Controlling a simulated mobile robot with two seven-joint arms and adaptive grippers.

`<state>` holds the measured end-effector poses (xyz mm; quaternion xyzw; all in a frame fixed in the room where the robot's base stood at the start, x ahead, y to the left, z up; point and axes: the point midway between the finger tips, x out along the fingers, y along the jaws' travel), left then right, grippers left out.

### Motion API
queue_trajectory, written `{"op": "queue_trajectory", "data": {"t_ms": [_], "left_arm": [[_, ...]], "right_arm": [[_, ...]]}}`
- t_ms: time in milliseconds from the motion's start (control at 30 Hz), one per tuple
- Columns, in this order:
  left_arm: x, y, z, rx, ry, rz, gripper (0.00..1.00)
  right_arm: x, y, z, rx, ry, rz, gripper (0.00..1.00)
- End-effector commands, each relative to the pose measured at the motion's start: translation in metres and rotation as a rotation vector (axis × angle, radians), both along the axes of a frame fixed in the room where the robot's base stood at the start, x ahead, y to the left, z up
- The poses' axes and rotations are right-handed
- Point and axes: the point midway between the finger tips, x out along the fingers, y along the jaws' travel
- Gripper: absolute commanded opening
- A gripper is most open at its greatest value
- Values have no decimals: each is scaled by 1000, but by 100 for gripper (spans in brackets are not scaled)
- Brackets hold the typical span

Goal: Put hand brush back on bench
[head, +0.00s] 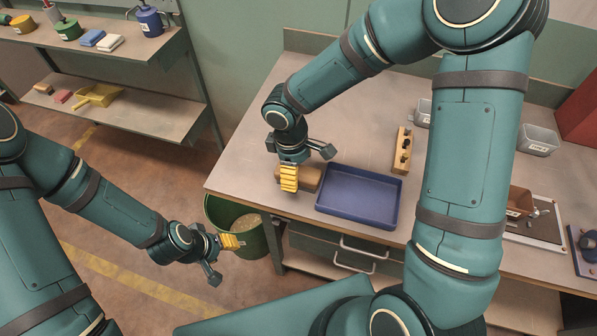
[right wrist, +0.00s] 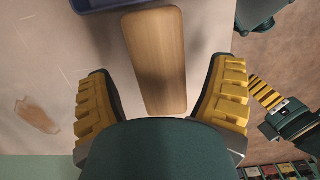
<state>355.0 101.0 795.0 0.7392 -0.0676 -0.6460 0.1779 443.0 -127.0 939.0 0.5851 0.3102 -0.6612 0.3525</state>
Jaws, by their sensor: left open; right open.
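The hand brush (head: 313,177), seen as a plain wooden back, lies on the bench (head: 240,165) near its front left edge, left of the blue tray. My right gripper (head: 305,168) is open just above it. In the right wrist view the brush (right wrist: 158,60) lies lengthwise between the two spread yellow-padded fingers, with a gap on each side. The bristles are hidden. My left gripper (head: 226,258) is open and empty, low in front of the bench beside the green bin.
A blue tray (head: 357,222) sits right of the brush. A green bin (head: 254,243) with grainy contents stands on the floor by the bench corner. A wooden block with dark pegs (head: 402,150) lies behind the tray. Shelves (head: 140,112) at left hold a yellow dustpan (head: 98,95).

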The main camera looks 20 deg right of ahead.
Motion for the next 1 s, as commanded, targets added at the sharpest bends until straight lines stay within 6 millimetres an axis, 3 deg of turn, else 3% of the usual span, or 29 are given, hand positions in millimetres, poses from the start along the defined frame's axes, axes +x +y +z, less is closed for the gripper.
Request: {"op": "queue_trajectory", "data": {"t_ms": [200, 433, 600, 1000], "left_arm": [[3, 1, 12, 2, -7, 6, 47], [5, 1, 17, 3, -12, 10, 47], [6, 1, 18, 3, -14, 11, 47], [6, 1, 18, 3, -14, 11, 47]], "right_arm": [[4, 5, 50, 0, -5, 0, 82], [6, 9, 85, 0, -2, 0, 82], [6, 10, 95, 0, -1, 1, 82], [6, 10, 95, 0, 0, 1, 82]]}}
